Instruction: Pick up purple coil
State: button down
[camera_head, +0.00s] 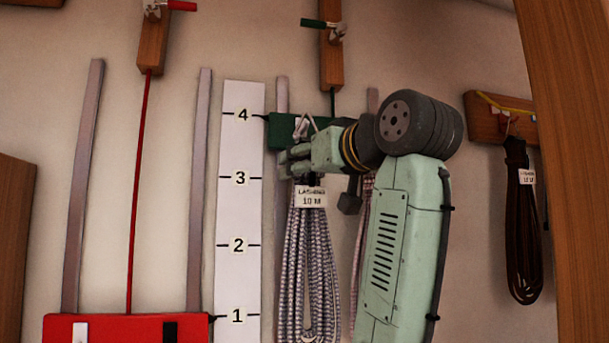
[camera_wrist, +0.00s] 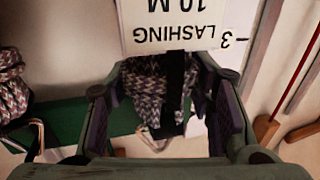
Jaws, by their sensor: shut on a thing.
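The purple coil (camera_head: 297,255) is a long looped line, braided in pale lavender-grey and dark. It hangs down below my gripper (camera_head: 291,163), in front of the wall, with a white "LASHING 10 M" tag (camera_head: 311,197) near its top. In the wrist view, the coil's upper bundle (camera_wrist: 145,85) lies between the two fingers of my gripper (camera_wrist: 165,115), with a dark strap beside it. My gripper is shut on this bundle. The tag (camera_wrist: 172,28) shows upside down there and hides part of the coil. The coil's top is partly hidden behind my fingers in the head view.
A green block (camera_head: 284,130) is right behind my gripper. A pinkish coil (camera_head: 361,235) hangs just right, partly behind my arm. A dark brown coil (camera_head: 520,235) hangs farther right. A numbered white scale (camera_head: 238,210) and a red block (camera_head: 125,328) are to the left.

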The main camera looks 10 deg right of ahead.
jog(key=s+b, duration=0.5)
jog(key=s, duration=1.1)
jog(key=shift+s, duration=0.25)
dwell(0.6)
